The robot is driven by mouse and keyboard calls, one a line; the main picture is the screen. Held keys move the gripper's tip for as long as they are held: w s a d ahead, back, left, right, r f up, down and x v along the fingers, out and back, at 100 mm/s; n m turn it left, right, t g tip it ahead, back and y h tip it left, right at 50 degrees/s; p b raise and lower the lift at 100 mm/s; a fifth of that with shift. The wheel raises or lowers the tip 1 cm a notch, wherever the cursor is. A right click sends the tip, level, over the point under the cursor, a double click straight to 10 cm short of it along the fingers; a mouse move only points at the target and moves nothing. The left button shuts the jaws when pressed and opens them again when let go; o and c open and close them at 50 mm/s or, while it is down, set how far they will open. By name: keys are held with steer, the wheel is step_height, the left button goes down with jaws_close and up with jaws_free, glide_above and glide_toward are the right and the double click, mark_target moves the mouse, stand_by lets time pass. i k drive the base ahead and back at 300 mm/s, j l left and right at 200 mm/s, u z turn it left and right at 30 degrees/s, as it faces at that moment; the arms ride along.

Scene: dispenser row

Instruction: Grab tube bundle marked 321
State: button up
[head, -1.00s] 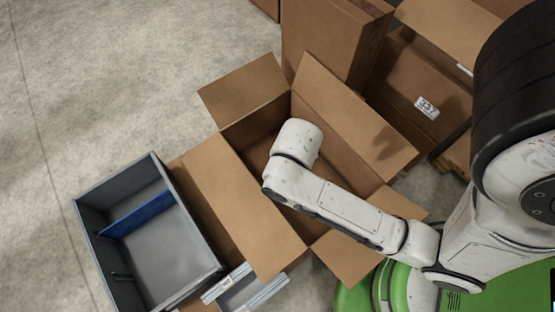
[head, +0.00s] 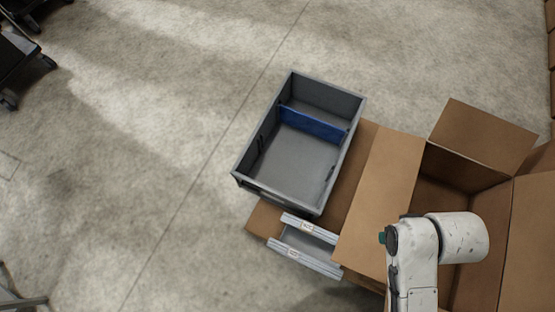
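No tube bundle marked 321 can be made out. An open cardboard box (head: 378,205) stands at the right in the head view, its flaps spread. My white arm reaches up over this box and hides part of its inside. My gripper cannot be seen; only arm links show. The part of the box's inside that shows is dark brown, and no tubes can be made out there.
A grey tray (head: 290,165) with a blue divider (head: 312,124) stands left of the box and looks empty. A light grey holder (head: 308,246) with small labels lies below the tray. Dark wheeled equipment (head: 18,55) stands at the top left. The concrete floor between is clear.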

mark_target(296, 254)
steer(key=k+j+z, duration=0.1)
steer(key=j, duration=0.3)
steer(key=j+z, duration=0.1)
steer(key=j, duration=0.25)
steer(key=k+j+z, duration=0.15)
steer(key=j, duration=0.2)
steer(key=k+j+z, duration=0.1)
steer(key=j, duration=0.3)
steer(key=k+j+z, duration=0.1)
steer(key=j, duration=0.25)
steer(key=k+j+z, duration=0.1)
steer(key=k+z, duration=0.3)
steer(key=k, duration=0.75)
